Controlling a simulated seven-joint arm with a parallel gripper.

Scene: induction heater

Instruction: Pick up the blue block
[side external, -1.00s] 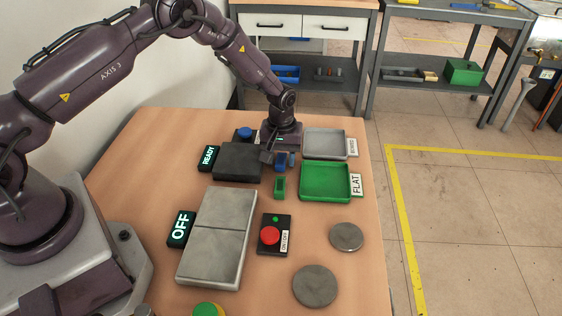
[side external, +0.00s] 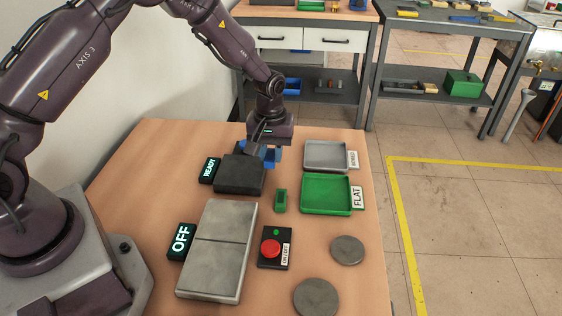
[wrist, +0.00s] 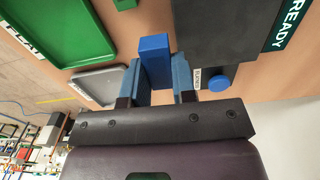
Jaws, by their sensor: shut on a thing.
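The blue block (wrist: 154,46) is held between the two blue-grey fingers of my gripper (wrist: 161,80) in the wrist view. In the side external view my gripper (side external: 264,155) is shut on the blue block (side external: 271,158), beyond the black slab and left of the grey tray. The block appears raised off the table, though the gap beneath it is hard to judge. The fingers partly hide it there.
A green block (side external: 280,200) stands left of the green tray (side external: 327,210). The grey tray (side external: 326,168) lies behind that one. The black slab (side external: 239,175) beside the READY sign is close to my gripper. A blue button (wrist: 219,83) is near the slab.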

